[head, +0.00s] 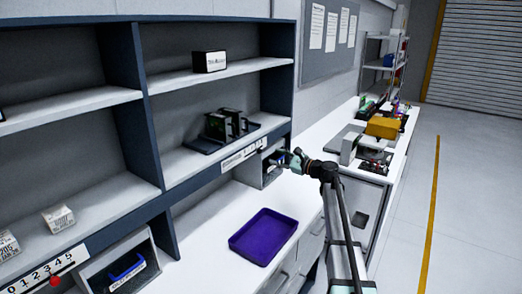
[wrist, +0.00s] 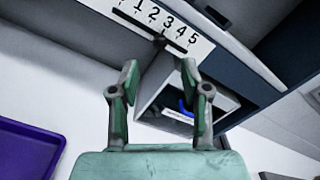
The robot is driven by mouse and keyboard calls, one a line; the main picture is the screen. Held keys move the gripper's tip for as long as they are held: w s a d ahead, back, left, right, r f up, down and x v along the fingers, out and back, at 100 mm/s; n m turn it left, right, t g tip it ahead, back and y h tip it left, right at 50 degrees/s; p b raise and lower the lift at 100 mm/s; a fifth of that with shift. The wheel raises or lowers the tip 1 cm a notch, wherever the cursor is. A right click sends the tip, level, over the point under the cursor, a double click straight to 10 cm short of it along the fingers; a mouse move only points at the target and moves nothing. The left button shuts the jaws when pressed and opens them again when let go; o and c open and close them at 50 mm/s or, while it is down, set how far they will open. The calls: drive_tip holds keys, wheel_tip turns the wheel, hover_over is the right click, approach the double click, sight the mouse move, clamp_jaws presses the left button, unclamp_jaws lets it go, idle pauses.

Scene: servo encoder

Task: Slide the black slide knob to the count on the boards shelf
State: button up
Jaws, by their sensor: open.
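The black slide knob (wrist: 160,40) sits in the slot of a white number strip (wrist: 124,12) in the wrist view, close to the 3 as far as I can tell. The strip also shows on the edge of the boards shelf (head: 172,170) in the head view. On that shelf stand green boards (head: 236,117) in a black rack; they overlap, so their count is hard to tell. My gripper (wrist: 160,75) is open and empty, its fingertips just short of the knob, one to each side in the picture. In the head view my gripper (head: 292,160) is at the strip's right end.
A grey bin (wrist: 152,88) with something blue inside hangs under the shelf, close behind my gripper. A purple tray (head: 264,236) lies on the white bench. Another number strip with a red knob (head: 54,281) is at the lower left. A black box (head: 209,61) stands on the upper shelf.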

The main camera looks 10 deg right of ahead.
sight(258, 151)
drive_tip(key=p+x, duration=0.2)
drive_tip(key=x, duration=0.6)
drive_tip(key=shift+w+a+f, duration=0.1)
drive_tip(key=shift+a, duration=0.1)
drive_tip(key=shift+c, duration=0.4)
clamp_jaws()
